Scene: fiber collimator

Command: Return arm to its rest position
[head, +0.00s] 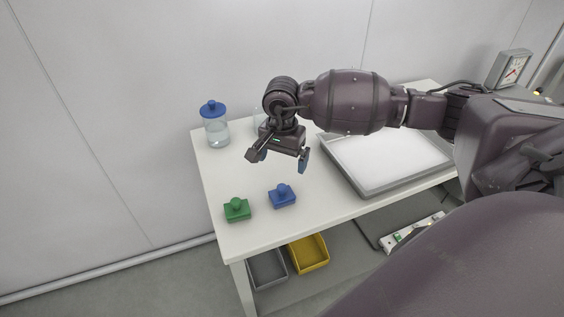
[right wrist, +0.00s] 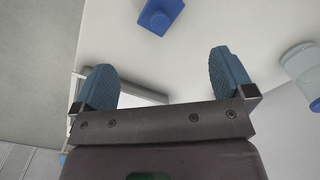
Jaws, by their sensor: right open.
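My right arm reaches in from the right in the head view. Its gripper (head: 279,157) is open and empty above the white table (head: 225,166). In the right wrist view the two blue fingertips (right wrist: 164,82) stand wide apart with nothing between them. A blue block with a knob (head: 282,196) sits on the table in front of the gripper, apart from it. It is probably the blue thing at the top of the right wrist view (right wrist: 160,14). A green block with a knob (head: 237,209) stands left of the blue one. My left gripper is not in view.
A jar with a blue lid (head: 214,127) stands at the back left; a clear vessel is partly hidden behind my gripper. A grey-rimmed tray (head: 371,191) lies under my arm. A grey bin (head: 267,270) and a yellow bin (head: 310,254) are below the table. A gauge (head: 513,69) is at far right.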

